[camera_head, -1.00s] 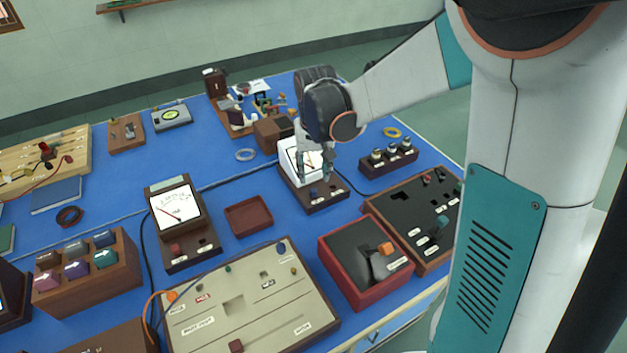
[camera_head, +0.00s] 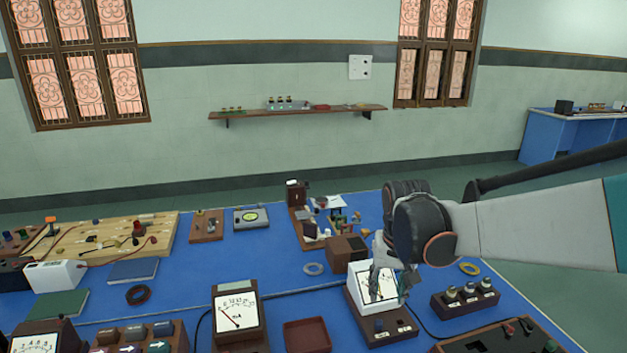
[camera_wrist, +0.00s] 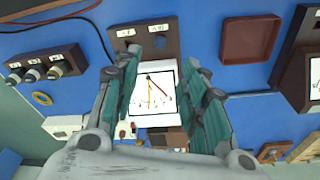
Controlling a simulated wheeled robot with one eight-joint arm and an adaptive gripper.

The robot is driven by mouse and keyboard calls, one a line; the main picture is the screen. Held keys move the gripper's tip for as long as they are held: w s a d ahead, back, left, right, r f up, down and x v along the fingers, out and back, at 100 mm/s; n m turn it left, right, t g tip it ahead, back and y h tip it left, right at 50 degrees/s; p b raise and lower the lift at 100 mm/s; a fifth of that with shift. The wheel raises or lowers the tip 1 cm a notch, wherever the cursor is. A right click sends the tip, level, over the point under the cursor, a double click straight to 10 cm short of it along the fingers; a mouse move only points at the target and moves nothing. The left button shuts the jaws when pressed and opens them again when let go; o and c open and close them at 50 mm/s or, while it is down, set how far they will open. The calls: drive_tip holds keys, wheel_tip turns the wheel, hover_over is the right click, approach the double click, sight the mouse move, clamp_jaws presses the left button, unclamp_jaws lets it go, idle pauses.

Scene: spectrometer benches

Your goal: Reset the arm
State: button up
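My gripper (camera_head: 388,283) hangs from my arm, which reaches in from the right over the blue bench (camera_head: 262,278). In the wrist view its two fingers (camera_wrist: 160,80) are spread apart, with nothing held between them. Beyond the fingers is a white-faced meter on a brown base (camera_wrist: 152,98), and the meter also shows in the head view (camera_head: 366,300), partly covered by the gripper. I cannot tell whether the fingertips touch the meter.
A second meter (camera_head: 238,312) and a red-brown tray (camera_head: 307,336) stand to the left. A terminal block (camera_head: 466,297) sits to the right. An optical set-up (camera_head: 345,247) is behind the gripper. A wall shelf (camera_head: 300,112) hangs beyond the bench.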

drive_tip(key=s+r+n+t, duration=0.1)
drive_tip(key=s+r+t, duration=0.1)
drive_tip(key=s, duration=0.7)
drive_tip(key=s+r+n+t, duration=0.1)
drive_tip(key=s+r+t, duration=0.2)
drive_tip(key=s, duration=0.7)
drive_tip(key=shift+s+d+r, duration=0.15)
drive_tip(key=shift+s+r, duration=0.05)
drive_tip(key=shift+r, duration=0.1)
